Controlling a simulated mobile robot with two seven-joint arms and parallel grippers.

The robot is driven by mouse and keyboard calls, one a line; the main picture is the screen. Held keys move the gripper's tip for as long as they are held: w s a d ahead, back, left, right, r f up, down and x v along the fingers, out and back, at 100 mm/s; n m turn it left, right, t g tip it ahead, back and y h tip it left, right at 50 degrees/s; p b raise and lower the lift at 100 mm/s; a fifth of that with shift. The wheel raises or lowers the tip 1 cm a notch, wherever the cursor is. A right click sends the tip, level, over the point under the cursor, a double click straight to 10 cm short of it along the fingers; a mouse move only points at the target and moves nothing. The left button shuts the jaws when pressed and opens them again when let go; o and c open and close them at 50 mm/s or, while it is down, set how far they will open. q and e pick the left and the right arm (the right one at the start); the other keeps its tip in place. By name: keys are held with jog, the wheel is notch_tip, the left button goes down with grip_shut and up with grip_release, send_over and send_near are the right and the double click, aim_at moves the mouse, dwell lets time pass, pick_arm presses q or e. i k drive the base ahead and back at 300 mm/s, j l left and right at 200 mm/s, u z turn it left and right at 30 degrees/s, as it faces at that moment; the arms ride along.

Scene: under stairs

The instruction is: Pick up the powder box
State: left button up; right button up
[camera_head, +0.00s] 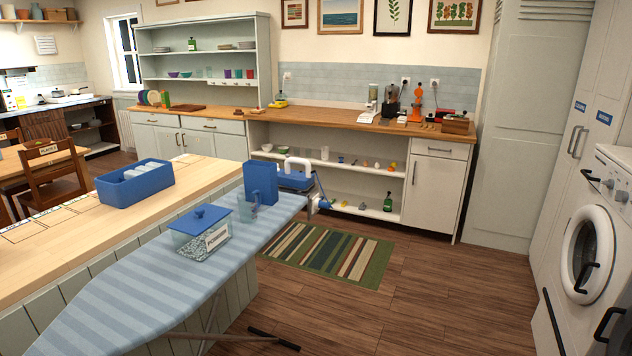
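A clear box (189,246) with a blue lid (201,218) and a white label stands on the striped ironing board (110,302). Pale blue-white granules fill its lower part, and the label's small print looks like "POWDER". The lid has a round knob and appears to sit on the box. Neither of my grippers shows in the head view.
A tall blue container (261,182) and an iron (297,175) stand at the board's far end. A blue bin (135,190) sits on the wooden counter to the left. A washing machine (588,250) stands at right. Wooden floor (400,310) lies open between, with a striped rug (330,252).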

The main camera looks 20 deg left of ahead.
aim_at(262, 176)
jog(key=i+j, duration=0.1)
jog(key=i, duration=0.6)
jog(key=i+j, duration=0.1)
jog(key=i, duration=0.6)
